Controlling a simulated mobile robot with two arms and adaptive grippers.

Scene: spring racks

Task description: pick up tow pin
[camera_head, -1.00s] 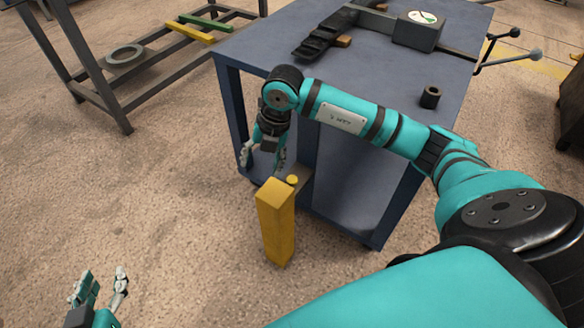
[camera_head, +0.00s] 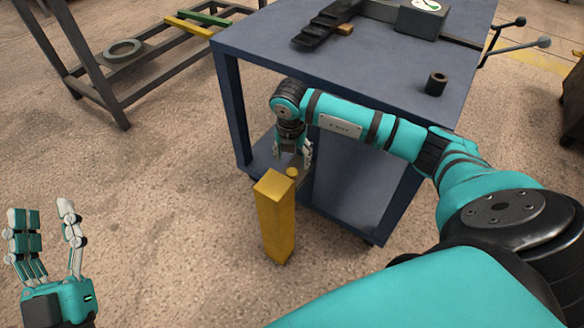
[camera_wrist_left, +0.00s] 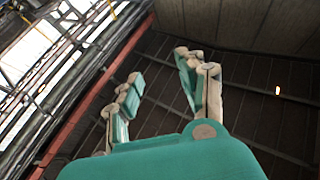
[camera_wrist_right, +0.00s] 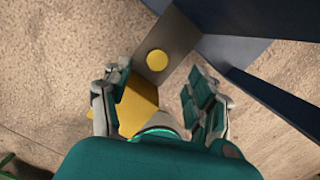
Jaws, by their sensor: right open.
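The tow pin (camera_head: 292,172) appears as a small round yellow head on a grey plate (camera_head: 301,163) beside a yellow post. From above, in the right wrist view, the pin (camera_wrist_right: 157,61) is a yellow disc on the grey plate; any shaft is hidden. My right gripper (camera_head: 293,158) points down just above the pin. In the right wrist view my right gripper (camera_wrist_right: 158,80) is open, its fingers either side with the pin seen between and slightly beyond the tips. My left gripper (camera_head: 45,222) is open, empty and points upward at the far left. It also shows in the left wrist view (camera_wrist_left: 163,72).
The yellow post (camera_head: 276,222) stands close in front of the pin. The blue cart (camera_head: 390,88) is right behind it, with a dark cylinder (camera_head: 436,84) on top. A dark rack (camera_head: 115,75) stands at back left. The floor at left is clear.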

